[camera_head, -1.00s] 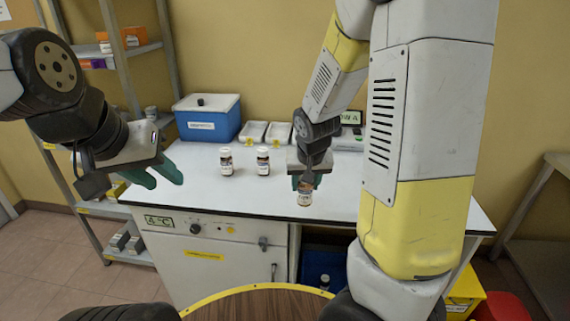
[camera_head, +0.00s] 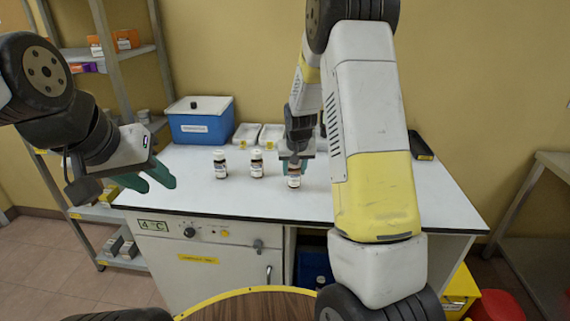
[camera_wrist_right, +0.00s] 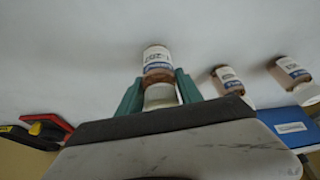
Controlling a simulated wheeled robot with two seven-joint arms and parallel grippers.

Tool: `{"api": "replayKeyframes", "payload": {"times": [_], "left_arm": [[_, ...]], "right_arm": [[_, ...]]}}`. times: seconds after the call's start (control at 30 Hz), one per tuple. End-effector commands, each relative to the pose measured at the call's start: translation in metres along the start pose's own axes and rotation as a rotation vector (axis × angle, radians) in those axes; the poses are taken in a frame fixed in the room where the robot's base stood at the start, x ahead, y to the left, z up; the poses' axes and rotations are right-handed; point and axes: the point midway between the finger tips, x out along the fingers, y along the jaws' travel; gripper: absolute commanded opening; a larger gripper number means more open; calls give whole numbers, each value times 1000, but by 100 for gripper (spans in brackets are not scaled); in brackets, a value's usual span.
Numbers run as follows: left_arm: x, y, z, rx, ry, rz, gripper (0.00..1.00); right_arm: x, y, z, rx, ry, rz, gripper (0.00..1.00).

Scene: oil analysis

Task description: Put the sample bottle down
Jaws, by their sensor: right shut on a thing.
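The sample bottle (camera_head: 294,178), a small brown bottle with a white label and white cap, is at the right end of a row of three on the white bench top (camera_head: 320,205). My right gripper (camera_head: 294,163) is shut on it near its cap. In the right wrist view the bottle (camera_wrist_right: 158,62) stands between the green fingers (camera_wrist_right: 160,92). It looks upright at the bench surface; I cannot tell whether its base touches.
Two similar bottles, one in the middle (camera_head: 257,165) and one at the left (camera_head: 220,165), stand left of the held one. Behind are a blue box (camera_head: 200,125) and two white trays (camera_head: 246,134). Shelves (camera_head: 110,60) stand at the left. The front right bench top is clear.

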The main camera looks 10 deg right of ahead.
Motion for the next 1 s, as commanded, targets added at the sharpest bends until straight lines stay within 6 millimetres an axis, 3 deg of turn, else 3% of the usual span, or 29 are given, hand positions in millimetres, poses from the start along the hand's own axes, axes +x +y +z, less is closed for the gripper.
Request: {"api": "replayKeyframes", "payload": {"times": [0.4,0.43,0.53,0.87,1.0], "left_arm": [[0,0,0,0,0,0,36],[0,0,0,0,0,0,36],[0,0,0,0,0,0,36],[0,0,0,0,0,0,36],[0,0,0,0,0,0,36]], "right_arm": [[10,0,4,0,1,-1,0],[10,0,4,0,1,-1,44],[10,0,4,0,2,-1,64],[8,0,3,0,2,-1,64],[-4,-1,2,-1,4,-1,64]]}}
